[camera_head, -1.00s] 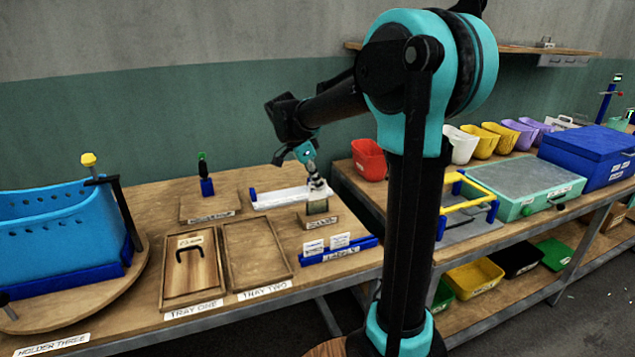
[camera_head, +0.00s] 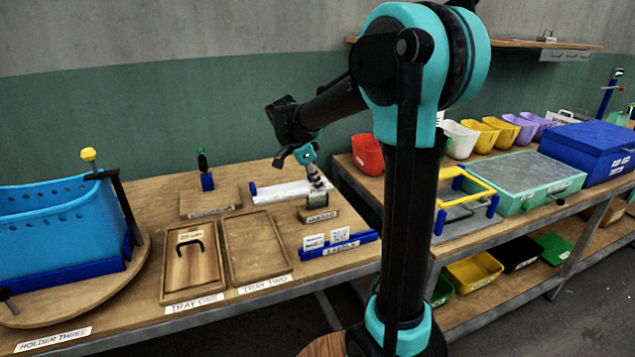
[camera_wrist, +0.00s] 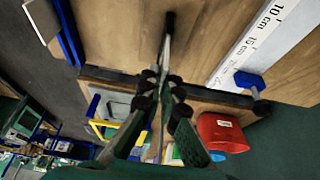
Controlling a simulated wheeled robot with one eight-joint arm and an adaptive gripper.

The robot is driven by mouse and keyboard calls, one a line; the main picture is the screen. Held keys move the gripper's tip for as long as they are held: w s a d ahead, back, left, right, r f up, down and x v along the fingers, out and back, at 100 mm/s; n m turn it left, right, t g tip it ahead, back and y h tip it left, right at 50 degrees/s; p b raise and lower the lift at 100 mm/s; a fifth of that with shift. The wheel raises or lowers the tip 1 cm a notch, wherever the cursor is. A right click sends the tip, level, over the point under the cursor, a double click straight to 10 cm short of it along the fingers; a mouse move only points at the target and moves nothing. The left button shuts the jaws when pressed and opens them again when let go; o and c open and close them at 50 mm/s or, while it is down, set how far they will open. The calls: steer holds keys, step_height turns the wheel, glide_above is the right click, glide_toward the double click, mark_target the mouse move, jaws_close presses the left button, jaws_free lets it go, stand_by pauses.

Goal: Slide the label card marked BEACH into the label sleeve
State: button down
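My gripper (camera_head: 317,188) is low over the small wooden label sleeve block (camera_head: 318,215) at the right of the bench. In the wrist view its fingertips (camera_wrist: 160,84) are close together on a thin pale piece (camera_wrist: 166,46), seen edge-on, which looks like the label card. I cannot read its lettering, so BEACH is not confirmed. In the head view the fingertips sit just above the block's upright part; I cannot tell how far the card is in the sleeve. Two other white cards (camera_head: 313,242) (camera_head: 340,235) stand in the blue label rack (camera_head: 345,245) in front.
A white ruler strip (camera_head: 280,190) with blue ends lies behind the block; it also shows in the wrist view (camera_wrist: 262,35). Tray one (camera_head: 193,270) and tray two (camera_head: 256,250) lie left. A red bin (camera_head: 367,154) stands on the bench to the right.

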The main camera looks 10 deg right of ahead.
steer(key=shift+f, duration=0.9)
steer(key=c, duration=1.6)
jaws_free()
steer(key=shift+c, duration=0.2)
steer(key=v, duration=1.2)
steer(key=shift+s, duration=0.1)
